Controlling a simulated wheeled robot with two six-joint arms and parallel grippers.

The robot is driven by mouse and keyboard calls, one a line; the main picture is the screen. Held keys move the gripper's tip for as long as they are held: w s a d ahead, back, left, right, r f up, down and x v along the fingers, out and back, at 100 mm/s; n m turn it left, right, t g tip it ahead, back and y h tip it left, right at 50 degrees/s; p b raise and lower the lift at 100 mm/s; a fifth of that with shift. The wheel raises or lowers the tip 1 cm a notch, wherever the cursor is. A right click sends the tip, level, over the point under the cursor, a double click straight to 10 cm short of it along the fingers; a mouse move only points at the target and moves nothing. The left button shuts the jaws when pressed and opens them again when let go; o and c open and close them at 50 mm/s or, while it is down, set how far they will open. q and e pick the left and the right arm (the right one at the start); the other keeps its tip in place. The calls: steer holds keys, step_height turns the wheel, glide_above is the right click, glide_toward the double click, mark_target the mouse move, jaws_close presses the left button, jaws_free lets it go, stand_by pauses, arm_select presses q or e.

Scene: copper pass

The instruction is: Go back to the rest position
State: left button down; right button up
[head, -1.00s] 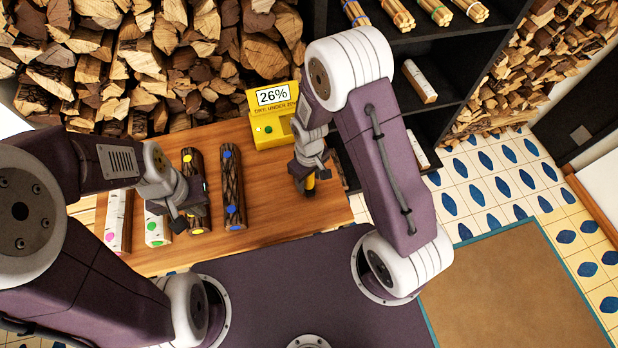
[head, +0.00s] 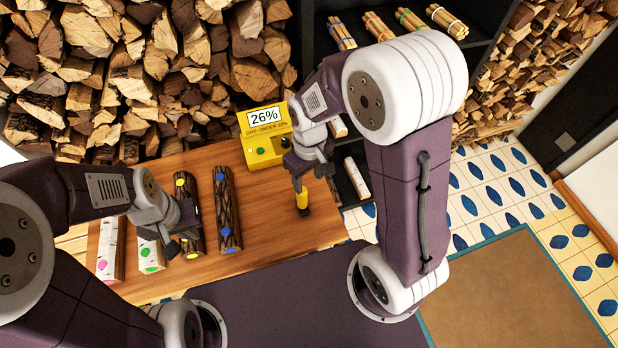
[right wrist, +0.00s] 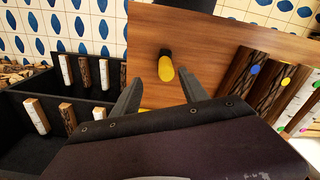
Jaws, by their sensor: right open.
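My right gripper (head: 299,178) is over the right part of the wooden table (head: 262,222), beside the yellow meter. Its fingers are spread and empty in the right wrist view (right wrist: 158,90).
A yellow meter (head: 265,150) reading 26% stands at the table's back edge. Dark logs (head: 227,208) and pale logs (head: 110,248) with coloured dots lie at the left. A black shelf (head: 360,60) with bundled sticks stands behind. Tiled floor is clear at the right.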

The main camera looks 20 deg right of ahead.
steer(key=s+d+r+m+t, duration=0.1)
steer(key=s+d+m, duration=0.3)
steer(key=s, duration=0.3)
steer(key=shift+d+m, duration=0.4)
steer(key=shift+d, duration=0.4)
steer(key=shift+s+r, duration=0.1)
